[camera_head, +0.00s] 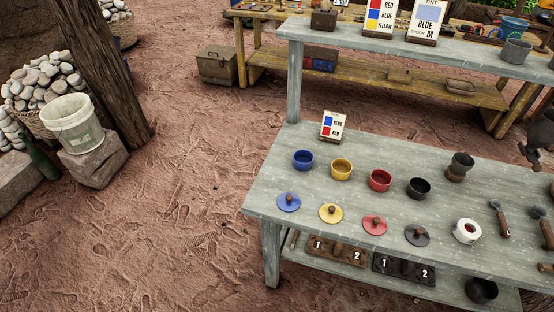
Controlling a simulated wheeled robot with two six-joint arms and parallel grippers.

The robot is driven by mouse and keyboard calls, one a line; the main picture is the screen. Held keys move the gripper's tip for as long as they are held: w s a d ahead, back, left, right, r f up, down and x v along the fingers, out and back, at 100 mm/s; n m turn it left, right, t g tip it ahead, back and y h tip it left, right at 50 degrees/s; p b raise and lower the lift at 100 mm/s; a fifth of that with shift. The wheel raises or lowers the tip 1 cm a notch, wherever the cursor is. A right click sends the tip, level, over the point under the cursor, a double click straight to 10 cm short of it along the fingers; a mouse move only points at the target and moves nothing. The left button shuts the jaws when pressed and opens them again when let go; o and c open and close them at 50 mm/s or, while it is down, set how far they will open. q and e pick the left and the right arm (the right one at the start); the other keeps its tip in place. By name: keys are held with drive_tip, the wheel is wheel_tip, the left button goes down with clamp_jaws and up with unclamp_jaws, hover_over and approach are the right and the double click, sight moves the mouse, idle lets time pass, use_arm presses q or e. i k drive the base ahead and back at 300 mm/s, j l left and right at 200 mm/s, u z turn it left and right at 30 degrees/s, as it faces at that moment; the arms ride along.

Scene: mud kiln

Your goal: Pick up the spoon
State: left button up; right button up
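Two small handled tools lie near the right end of the grey wooden table (330,250). One tool (499,217) has a small dark head pointing away and a brown handle. The other tool (546,233), at the right edge of the view, has a wider dark head and a wooden handle. Either could be the spoon; I cannot tell which at this size. Both lie flat, apart from each other. Neither of my grippers is in view.
Blue (303,160), yellow (341,169), red (379,180) and black (419,188) pots stand in a row, knobbed lids in front. A dark cup (460,166) stands behind.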

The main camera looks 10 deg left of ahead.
sight(495, 203)
drive_tip(key=z, duration=1.5)
drive_tip(key=i+l+u, duration=0.1)
drive_tip(key=i+l, duration=0.15)
drive_tip(key=l, duration=0.3)
drive_tip(key=i+l+u, duration=0.15)
drive_tip(key=l, duration=0.1)
